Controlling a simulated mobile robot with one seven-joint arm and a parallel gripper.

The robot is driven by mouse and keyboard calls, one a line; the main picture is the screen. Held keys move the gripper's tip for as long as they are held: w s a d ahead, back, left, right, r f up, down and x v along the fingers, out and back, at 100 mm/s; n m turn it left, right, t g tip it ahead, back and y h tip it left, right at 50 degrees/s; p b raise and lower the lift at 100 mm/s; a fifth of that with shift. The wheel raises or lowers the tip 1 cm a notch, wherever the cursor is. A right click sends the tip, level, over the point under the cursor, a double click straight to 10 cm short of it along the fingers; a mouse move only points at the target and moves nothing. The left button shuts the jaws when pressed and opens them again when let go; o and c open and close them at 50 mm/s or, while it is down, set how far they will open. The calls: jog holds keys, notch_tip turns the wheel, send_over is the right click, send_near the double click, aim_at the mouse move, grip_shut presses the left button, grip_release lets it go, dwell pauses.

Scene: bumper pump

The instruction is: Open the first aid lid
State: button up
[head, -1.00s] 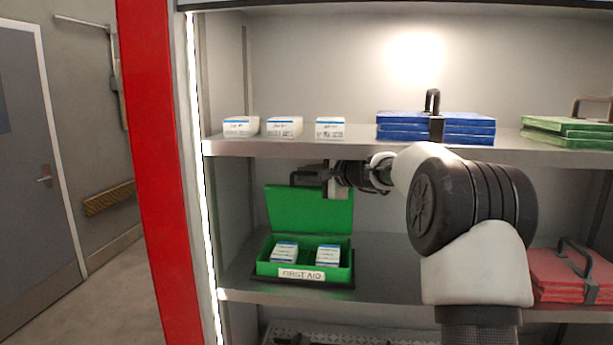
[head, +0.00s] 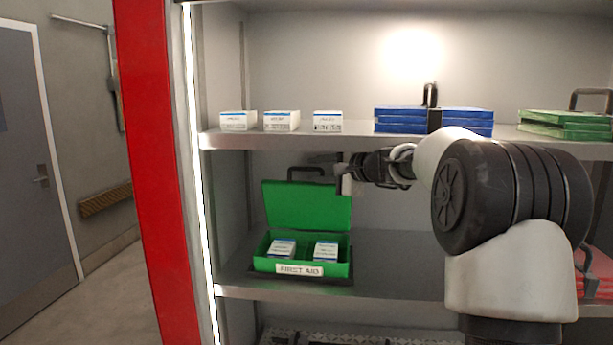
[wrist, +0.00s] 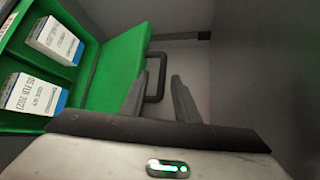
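The green first aid box (head: 262,266) sits on the middle shelf with a "FIRST AID" label on its front. Its green lid (head: 308,205) stands raised at the back, leaning slightly backward, with a dark handle (head: 306,171) at its top edge. The lid (wrist: 118,72) and handle (wrist: 157,82) also show in the wrist view. My gripper (head: 340,178) is at the lid's upper right corner. In the wrist view its two fingers (wrist: 157,92) are apart, with the handle just beyond the fingertips. I see nothing held; contact with the lid is unclear.
Two white cartons (head: 282,249) lie inside the box. The upper shelf (head: 350,140) above my gripper holds three white cartons (head: 282,121), blue cases (head: 392,121) and green cases (head: 565,124). A red case (head: 594,273) is partly hidden behind my arm.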

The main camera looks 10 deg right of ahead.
jog(key=f+b+v, duration=0.2)
jog(key=v, duration=0.7)
jog(key=shift+s, duration=0.35)
jog(key=shift+d, duration=0.15)
